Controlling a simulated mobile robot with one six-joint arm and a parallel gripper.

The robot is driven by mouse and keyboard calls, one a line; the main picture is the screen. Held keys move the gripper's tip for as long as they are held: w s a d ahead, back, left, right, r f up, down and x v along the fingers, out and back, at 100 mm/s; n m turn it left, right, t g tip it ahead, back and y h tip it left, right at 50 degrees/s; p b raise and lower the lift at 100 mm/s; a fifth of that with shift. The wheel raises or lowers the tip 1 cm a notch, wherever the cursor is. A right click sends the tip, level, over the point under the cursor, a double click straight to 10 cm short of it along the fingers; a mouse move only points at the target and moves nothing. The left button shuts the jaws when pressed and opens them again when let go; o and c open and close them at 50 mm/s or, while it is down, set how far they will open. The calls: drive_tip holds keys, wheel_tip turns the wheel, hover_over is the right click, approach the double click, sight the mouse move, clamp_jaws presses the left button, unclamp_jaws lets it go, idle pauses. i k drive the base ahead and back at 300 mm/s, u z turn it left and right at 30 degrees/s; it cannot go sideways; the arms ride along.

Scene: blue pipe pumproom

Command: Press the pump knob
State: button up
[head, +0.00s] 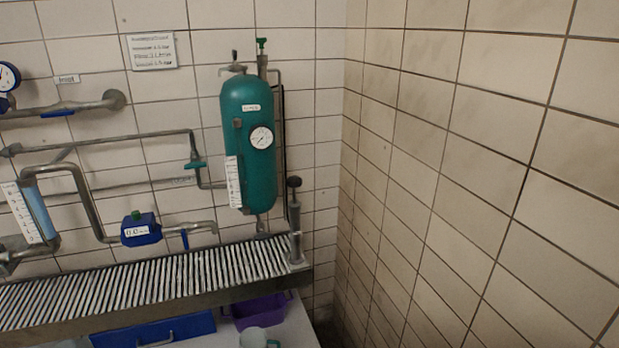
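A dark round knob (295,182) tops a slim upright metal pump (296,225) at the right end of the slatted shelf. It stands just right of a green pressure tank (247,165) on the tiled wall. The tank has a round white gauge (261,137) and a green valve handle (262,43) on top. My gripper does not show in the head view, so I see no contact with the knob.
A slatted metal shelf (150,283) runs along the back wall. Pipes and a blue meter (141,229) are left of the tank. Below are a purple bin (260,311) and a blue drawer (155,331). A tiled wall (480,150) closes the right side.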

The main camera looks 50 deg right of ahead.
sight(294, 182)
drive_tip(key=u, duration=1.55)
drive_tip(key=k, duration=0.1)
drive_tip(key=z, duration=2.95)
drive_tip(key=k, duration=0.95)
drive_tip(key=u, duration=0.15)
drive_tip(key=i, duration=0.6)
drive_tip(key=z, duration=0.05)
